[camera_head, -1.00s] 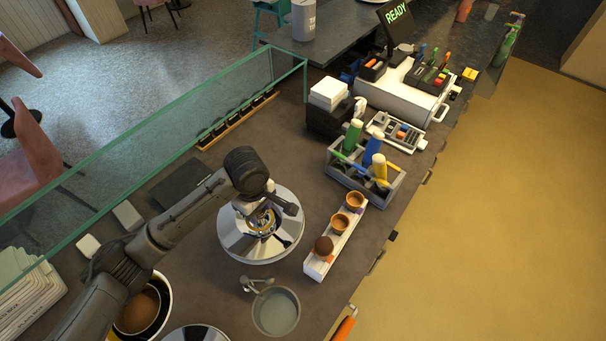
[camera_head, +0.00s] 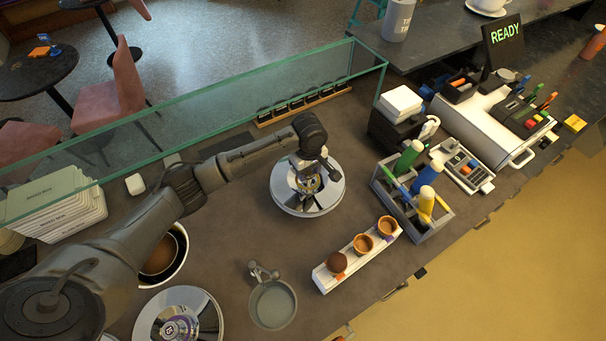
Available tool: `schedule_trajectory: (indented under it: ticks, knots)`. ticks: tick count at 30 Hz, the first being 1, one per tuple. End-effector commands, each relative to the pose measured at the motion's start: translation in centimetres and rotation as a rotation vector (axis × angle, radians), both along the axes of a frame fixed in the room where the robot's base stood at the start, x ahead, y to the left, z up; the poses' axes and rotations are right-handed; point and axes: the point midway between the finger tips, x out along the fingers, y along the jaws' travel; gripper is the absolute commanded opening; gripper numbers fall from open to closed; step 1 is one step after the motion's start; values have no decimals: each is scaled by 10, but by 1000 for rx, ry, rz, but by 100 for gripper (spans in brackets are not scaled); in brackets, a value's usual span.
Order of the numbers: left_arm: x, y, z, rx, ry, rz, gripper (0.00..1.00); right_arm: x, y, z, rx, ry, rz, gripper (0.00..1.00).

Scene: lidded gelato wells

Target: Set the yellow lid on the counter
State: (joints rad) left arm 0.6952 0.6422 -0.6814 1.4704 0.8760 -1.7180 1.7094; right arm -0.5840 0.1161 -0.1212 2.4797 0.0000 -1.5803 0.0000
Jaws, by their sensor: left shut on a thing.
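The lid (camera_head: 285,203) is a round, shiny silver dome with a small yellowish part at its knob, in the middle of the head view. My left gripper (camera_head: 306,181) is over its centre, shut on the knob, which it mostly hides. The lid is level and low over the dark counter (camera_head: 235,225); I cannot tell whether its rim touches. An uncovered well (camera_head: 160,258) with brown gelato shows at the lower left, partly behind my left arm. My right gripper is not in view.
A second silver lid (camera_head: 205,312) with a purple mark lies at the bottom left. A glass screen (camera_head: 230,100) runs behind. Counter around the lid is clear.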

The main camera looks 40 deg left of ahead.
Motion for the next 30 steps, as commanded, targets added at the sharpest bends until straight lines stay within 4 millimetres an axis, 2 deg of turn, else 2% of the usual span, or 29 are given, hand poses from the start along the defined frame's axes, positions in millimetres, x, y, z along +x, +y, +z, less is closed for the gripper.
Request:
schedule_trajectory:
  ticks: [3, 9, 11, 21, 30]
  knots:
    - [5, 16, -9, 1, -1, 3, 0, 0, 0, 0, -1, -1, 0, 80]
    - [8, 28, -16, -1, -3, 1, 0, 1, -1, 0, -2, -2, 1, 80]
    - [8, 28, -18, -1, -2, 0, 0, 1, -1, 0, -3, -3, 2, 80]
    - [7, 28, -54, -1, -2, -1, 0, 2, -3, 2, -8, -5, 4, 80]
    - [7, 28, -57, 0, -2, -1, 0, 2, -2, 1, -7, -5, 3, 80]
